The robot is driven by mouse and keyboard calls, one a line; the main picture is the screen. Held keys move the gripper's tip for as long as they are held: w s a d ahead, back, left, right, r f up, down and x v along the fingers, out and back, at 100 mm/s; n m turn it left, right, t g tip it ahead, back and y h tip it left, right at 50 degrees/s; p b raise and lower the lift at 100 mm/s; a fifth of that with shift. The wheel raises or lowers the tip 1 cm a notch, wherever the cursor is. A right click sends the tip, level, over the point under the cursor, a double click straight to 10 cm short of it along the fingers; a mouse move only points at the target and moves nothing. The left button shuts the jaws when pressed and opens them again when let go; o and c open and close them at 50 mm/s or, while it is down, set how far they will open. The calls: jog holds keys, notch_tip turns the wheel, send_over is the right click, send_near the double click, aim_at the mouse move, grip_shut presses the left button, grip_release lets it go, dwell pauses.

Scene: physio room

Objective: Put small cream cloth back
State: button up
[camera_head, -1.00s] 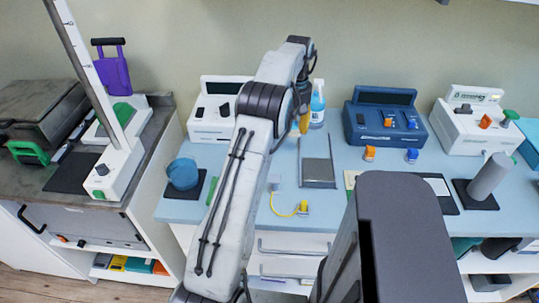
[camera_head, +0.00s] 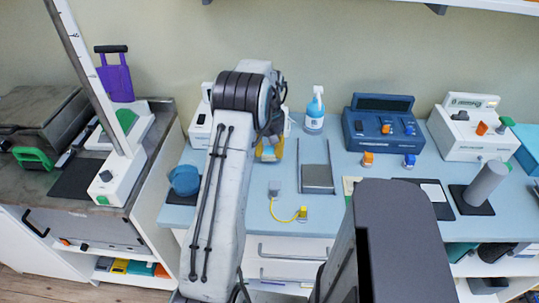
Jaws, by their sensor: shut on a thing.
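My gripper (camera_head: 270,152) is over the back part of the blue counter, left of the upright metal frame. My arm hides much of it, and yellow parts show at its tip. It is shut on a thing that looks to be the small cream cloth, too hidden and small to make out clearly. A pale cream flat piece (camera_head: 350,184) lies on the counter, partly behind my body; I cannot tell what it is.
On the blue counter (camera_head: 240,207) stand a spray bottle (camera_head: 315,112), a dark blue console (camera_head: 383,122), a white console (camera_head: 467,126), a blue cup (camera_head: 184,180) and a grey cylinder (camera_head: 486,183). A yellow cable (camera_head: 280,213) lies in front.

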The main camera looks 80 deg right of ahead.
aim_at(270, 157)
jog(key=shift+f+p, duration=1.3)
jog(key=shift+p, duration=0.2)
jog(key=shift+f, duration=0.4)
jog(key=shift+f, duration=0.15)
jog(key=o, duration=1.1)
jog(key=shift+o, duration=0.2)
notch_tip(270, 157, up, 5)
jog(key=shift+r+b, duration=0.1)
jog(key=shift+b, duration=0.3)
jog(key=shift+r+b, duration=0.25)
jog(key=shift+b, duration=0.4)
jog(key=shift+a+r+b, duration=0.1)
jog(key=shift+r+b, duration=1.4)
jog(key=shift+r, duration=1.85)
